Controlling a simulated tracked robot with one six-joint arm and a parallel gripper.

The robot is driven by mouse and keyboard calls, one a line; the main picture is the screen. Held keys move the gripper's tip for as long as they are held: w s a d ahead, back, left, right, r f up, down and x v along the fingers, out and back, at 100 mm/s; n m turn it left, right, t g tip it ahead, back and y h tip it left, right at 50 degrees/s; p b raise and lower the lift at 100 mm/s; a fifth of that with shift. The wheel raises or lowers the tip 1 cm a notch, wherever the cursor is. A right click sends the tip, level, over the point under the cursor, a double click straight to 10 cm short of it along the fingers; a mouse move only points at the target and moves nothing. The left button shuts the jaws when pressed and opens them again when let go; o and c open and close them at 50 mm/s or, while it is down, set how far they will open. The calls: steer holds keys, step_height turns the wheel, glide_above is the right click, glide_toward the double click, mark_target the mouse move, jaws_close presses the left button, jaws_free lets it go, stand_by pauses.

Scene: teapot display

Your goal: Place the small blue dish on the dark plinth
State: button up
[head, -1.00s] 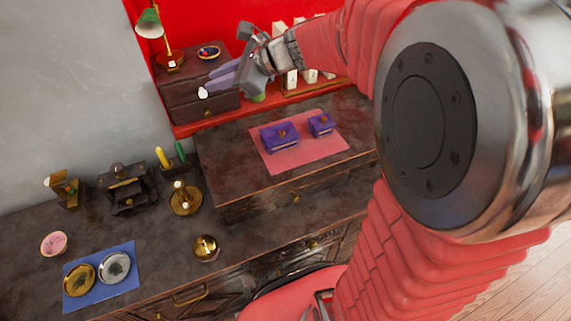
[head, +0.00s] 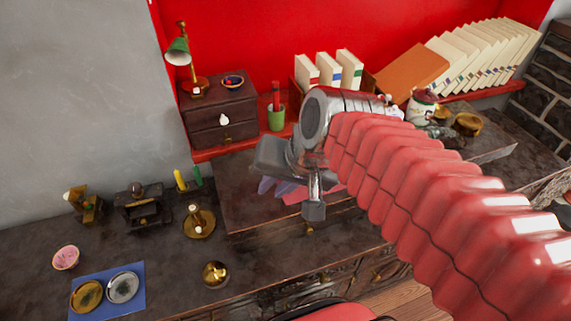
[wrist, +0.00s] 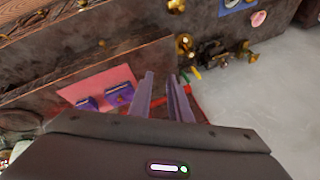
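My gripper (head: 278,188) is over the raised dark platform, right of and in front of the chest, apart from the dish. The wrist view shows the gripper's two purple fingers (wrist: 160,76) parted, with nothing seen between them. I cannot make out the dish there.
Two purple boxes (wrist: 104,99) lie on a pink mat (wrist: 90,85), mostly hidden behind my arm in the head view. A green lamp (head: 178,52), a green cup (head: 276,117) and books (head: 328,70) stand at the back. Brass candleholders (head: 198,222) stand in front.

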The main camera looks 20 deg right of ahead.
steer(key=s+d+n, duration=0.1)
steer(key=s+d+n+h, duration=0.1)
steer(key=s+n, duration=0.1)
steer(key=s+d+n+h, duration=0.1)
steer(key=d, duration=0.1)
steer(key=shift+s+f+n+t, duration=0.2)
steer(key=shift+f+n+t, duration=0.1)
steer(key=shift+n, duration=0.1)
stand_by(0.9)
